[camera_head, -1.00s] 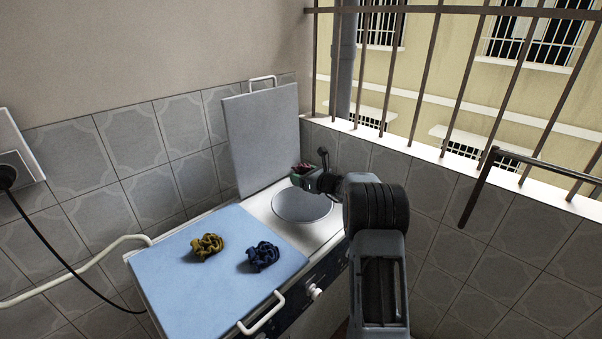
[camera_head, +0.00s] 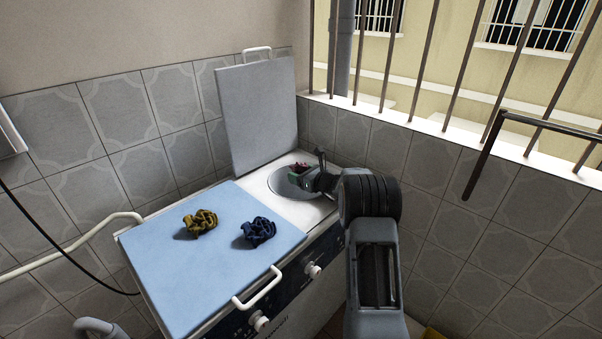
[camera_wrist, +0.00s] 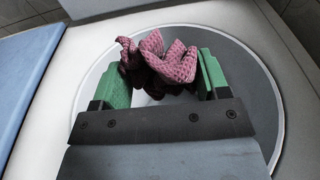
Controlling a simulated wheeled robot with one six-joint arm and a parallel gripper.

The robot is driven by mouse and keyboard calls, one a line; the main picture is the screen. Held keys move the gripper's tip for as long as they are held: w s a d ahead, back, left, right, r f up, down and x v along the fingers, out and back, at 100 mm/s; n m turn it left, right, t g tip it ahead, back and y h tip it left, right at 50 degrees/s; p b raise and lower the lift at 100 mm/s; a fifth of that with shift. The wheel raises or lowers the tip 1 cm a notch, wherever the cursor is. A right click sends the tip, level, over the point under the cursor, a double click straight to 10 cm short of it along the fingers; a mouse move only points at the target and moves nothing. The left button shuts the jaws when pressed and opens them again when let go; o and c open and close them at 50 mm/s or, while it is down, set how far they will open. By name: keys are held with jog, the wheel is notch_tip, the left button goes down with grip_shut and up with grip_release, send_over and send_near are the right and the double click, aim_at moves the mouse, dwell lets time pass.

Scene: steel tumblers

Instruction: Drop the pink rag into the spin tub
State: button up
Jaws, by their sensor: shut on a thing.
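The pink rag (camera_wrist: 160,62) is crumpled between the green fingers of my gripper (camera_wrist: 158,85) in the wrist view. My gripper is shut on it. In the head view the rag (camera_head: 299,167) shows small and dark pink at my gripper (camera_head: 303,174). The spin tub (camera_head: 277,188) is the round opening at the back of the washing machine, and its rim circle also shows in the wrist view (camera_wrist: 262,95). My gripper and the rag are over this circle. The height above it is hard to judge.
The grey lid (camera_head: 258,112) stands raised behind the tub. A blue lid (camera_head: 160,254) covers the near part of the machine. On it lie a mustard rag (camera_head: 200,223) and a navy rag (camera_head: 258,231). Tiled walls and a barred window (camera_head: 455,60) close in behind and right.

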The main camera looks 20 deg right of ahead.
aim_at(300, 164)
dwell(0.3)
jog(key=o, duration=1)
jog(key=shift+f, duration=0.1)
jog(key=shift+r+p, duration=2.05)
jog(key=shift+r, duration=1.5)
